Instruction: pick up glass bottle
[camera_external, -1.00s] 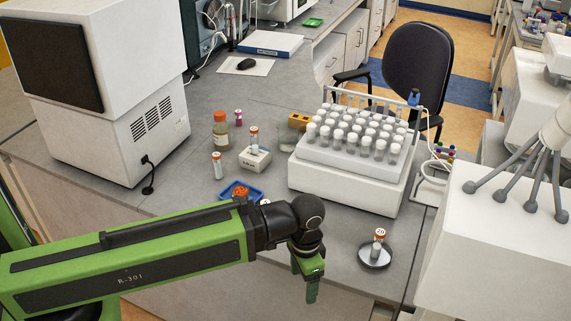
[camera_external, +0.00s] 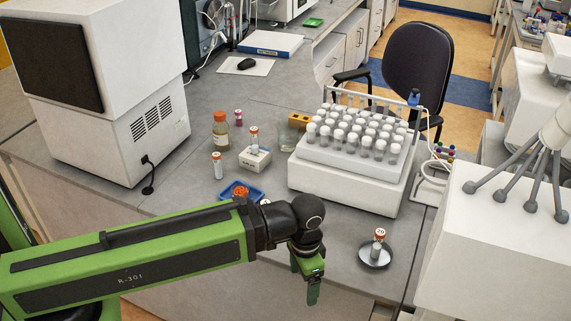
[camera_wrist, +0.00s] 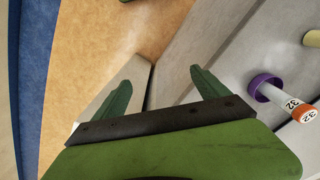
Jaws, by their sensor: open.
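A glass bottle (camera_external: 221,136) with an orange cap, amber contents and a pale label stands upright on the grey bench, left of the middle in the external view. My gripper (camera_external: 313,288) hangs low past the front edge of the bench, well in front and to the right of the bottle. In the wrist view my gripper (camera_wrist: 160,84) has its two green fingers spread, with nothing between them. The bottle is not seen in the wrist view.
A white block (camera_external: 255,159) holding a vial, a small vial (camera_external: 217,166) and a blue tray (camera_external: 240,190) stand near the bottle. A large white vial rack (camera_external: 346,178) is to the right. A dish with a vial (camera_external: 378,246) is at the front right.

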